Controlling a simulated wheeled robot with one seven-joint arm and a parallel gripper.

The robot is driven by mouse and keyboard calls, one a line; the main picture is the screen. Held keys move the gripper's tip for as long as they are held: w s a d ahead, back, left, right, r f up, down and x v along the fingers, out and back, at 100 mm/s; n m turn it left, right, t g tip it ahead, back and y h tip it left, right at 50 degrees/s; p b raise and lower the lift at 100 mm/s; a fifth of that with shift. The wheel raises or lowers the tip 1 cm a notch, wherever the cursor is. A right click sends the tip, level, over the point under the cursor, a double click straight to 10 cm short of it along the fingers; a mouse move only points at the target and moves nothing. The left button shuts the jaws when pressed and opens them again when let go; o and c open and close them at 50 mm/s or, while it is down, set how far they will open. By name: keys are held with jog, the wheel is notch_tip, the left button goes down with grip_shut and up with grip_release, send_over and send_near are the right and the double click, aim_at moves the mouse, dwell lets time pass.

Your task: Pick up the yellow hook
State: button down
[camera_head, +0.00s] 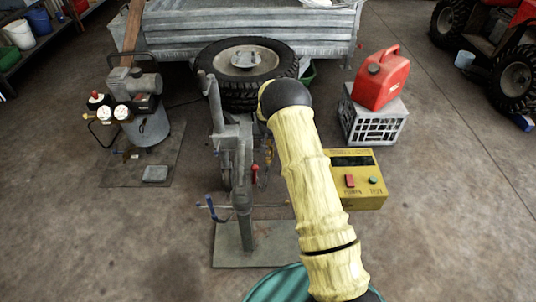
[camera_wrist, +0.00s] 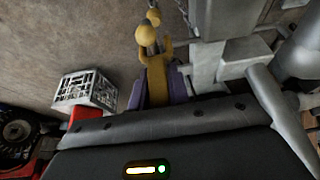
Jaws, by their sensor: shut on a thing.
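The yellow hook (camera_wrist: 148,38) shows in the wrist view at the upper middle, with its lower part between the purple fingers of my gripper (camera_wrist: 163,92). The fingers are shut on it. A bit of chain (camera_wrist: 152,14) shows just above the hook. In the head view my yellow arm covers the middle right, and I cannot make out my gripper there.
A grey metal stand (camera_head: 241,190) stands close beside the arm; its metal parts are at the right in the wrist view. A yellow control box (camera_head: 362,192), a red fuel can (camera_head: 385,75) on a grey crate (camera_head: 372,125), a tyre (camera_head: 277,62) and a compressor (camera_head: 147,122) stand around.

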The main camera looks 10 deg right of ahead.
notch_tip(320, 180, up, 4)
jog(key=shift+s+p, duration=0.1)
jog(key=shift+p, duration=0.65)
jog(key=s+a+p, duration=0.1)
jog(key=s+a, duration=0.1)
jog(key=s, duration=0.6)
jog(key=s+a, duration=0.1)
jog(key=s, duration=0.8)
jog(key=shift+s+a+f+p, duration=0.2)
jog(key=shift+a+f+p, duration=0.05)
jog(key=shift+a+p, duration=0.15)
